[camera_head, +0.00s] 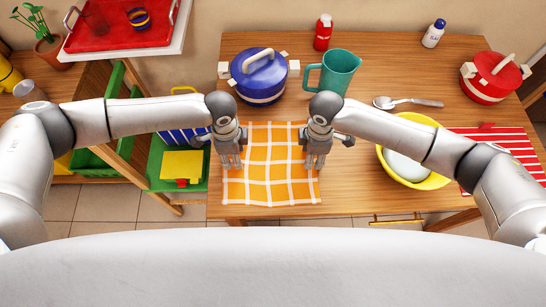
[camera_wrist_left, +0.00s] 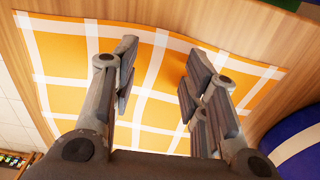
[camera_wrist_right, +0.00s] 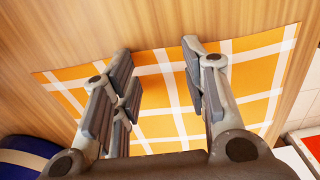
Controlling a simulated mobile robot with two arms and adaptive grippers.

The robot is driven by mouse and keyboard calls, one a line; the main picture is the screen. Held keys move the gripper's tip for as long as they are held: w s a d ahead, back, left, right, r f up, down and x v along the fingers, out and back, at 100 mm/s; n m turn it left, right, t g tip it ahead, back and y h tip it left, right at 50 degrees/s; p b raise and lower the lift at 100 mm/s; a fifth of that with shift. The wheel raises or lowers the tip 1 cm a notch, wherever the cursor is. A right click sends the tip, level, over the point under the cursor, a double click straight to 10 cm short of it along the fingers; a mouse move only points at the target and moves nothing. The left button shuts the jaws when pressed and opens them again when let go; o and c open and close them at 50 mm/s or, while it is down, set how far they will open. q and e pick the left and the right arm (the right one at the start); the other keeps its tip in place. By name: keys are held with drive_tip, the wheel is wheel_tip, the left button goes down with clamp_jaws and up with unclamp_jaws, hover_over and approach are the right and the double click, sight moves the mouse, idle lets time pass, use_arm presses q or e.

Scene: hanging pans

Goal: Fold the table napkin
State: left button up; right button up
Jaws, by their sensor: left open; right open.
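The orange napkin (camera_head: 270,178) with white checks lies flat and spread out on the wooden table, its lower edge near the table's front edge. My left gripper (camera_head: 231,163) is open and empty over the napkin's left edge. My right gripper (camera_head: 315,163) is open and empty over its right edge. In the left wrist view the napkin (camera_wrist_left: 155,75) shows between and around the open fingers (camera_wrist_left: 158,75). In the right wrist view the napkin (camera_wrist_right: 160,95) lies beneath the open fingers (camera_wrist_right: 160,75). I cannot tell whether any fingertip touches the cloth.
A blue pot (camera_head: 258,78) and a teal pitcher (camera_head: 336,72) stand behind the napkin. A yellow bowl (camera_head: 436,180) stands to the right, beside a red striped cloth (camera_head: 507,150). A spoon (camera_head: 408,102), red bottle (camera_head: 323,33), white bottle (camera_head: 434,33) and red pot (camera_head: 491,80) are farther back.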

use_arm(q)
drive_tip(key=shift+f, duration=0.2)
use_arm(e)
drive_tip(key=shift+f, duration=0.2)
use_arm(q)
drive_tip(key=c, duration=0.5)
use_arm(e)
drive_tip(key=c, duration=0.5)
use_arm(q)
clamp_jaws()
use_arm(e)
clamp_jaws()
drive_tip(key=shift+f, duration=0.1)
idle(0.5)
